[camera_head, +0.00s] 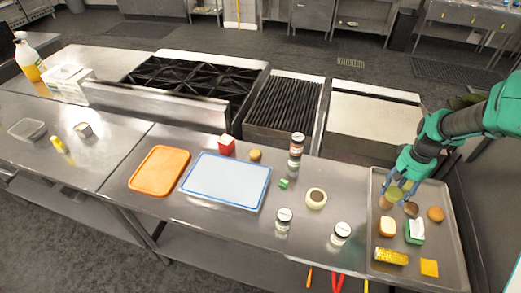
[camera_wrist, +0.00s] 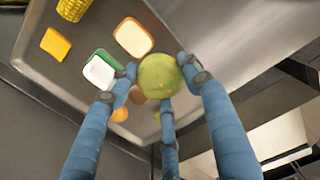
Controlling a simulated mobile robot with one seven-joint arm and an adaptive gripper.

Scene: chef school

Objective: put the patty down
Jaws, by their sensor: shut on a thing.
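My gripper (camera_head: 396,193) is over the back left part of the metal tray (camera_head: 450,240). It is shut on a round yellow-green thing (camera_wrist: 159,75), which sits between its blue fingers in the wrist view. The held thing also shows between the fingers in the head view (camera_head: 394,194); I cannot tell whether it touches the tray. A dark brown, patty-like disc (camera_head: 411,209) lies on the tray just right of the fingers. In the wrist view, a brown round thing (camera_wrist: 137,95) is partly hidden by a finger.
The tray also holds a tan bun (camera_head: 435,214), a pale-topped block (camera_head: 387,227), a green-and-white box (camera_head: 415,231), corn (camera_head: 391,257) and a yellow slice (camera_head: 429,267). Jars, a bowl (camera_head: 316,198) and a blue-edged board (camera_head: 226,181) stand left on the counter.

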